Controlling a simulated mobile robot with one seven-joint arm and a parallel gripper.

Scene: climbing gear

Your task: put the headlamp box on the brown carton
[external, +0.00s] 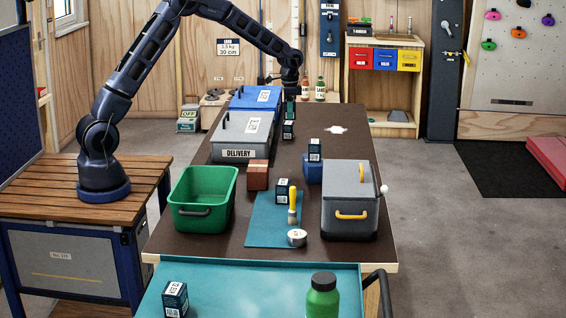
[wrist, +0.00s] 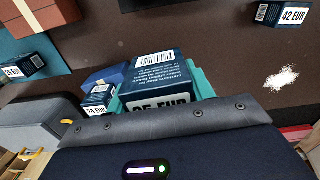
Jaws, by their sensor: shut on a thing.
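My gripper (external: 290,108) is at the far part of the dark table. In the wrist view its teal fingers are shut on the headlamp box (wrist: 160,75), a dark blue box with a white barcode label and a partly hidden price. In the external view the held box is hard to make out. The brown carton (external: 258,176) stands on the table beside the grey delivery box, nearer the external camera than my gripper. It also shows at the upper left of the wrist view (wrist: 42,14), apart from the held box. Its visible top is bare.
Similar small boxes stand below my gripper (external: 289,130), on a blue object (external: 314,150) and on the teal mat (external: 281,190). The grey delivery box (external: 242,140), green crate (external: 203,200) and grey cooler (external: 350,205) flank the carton. Table right of my gripper is mostly clear.

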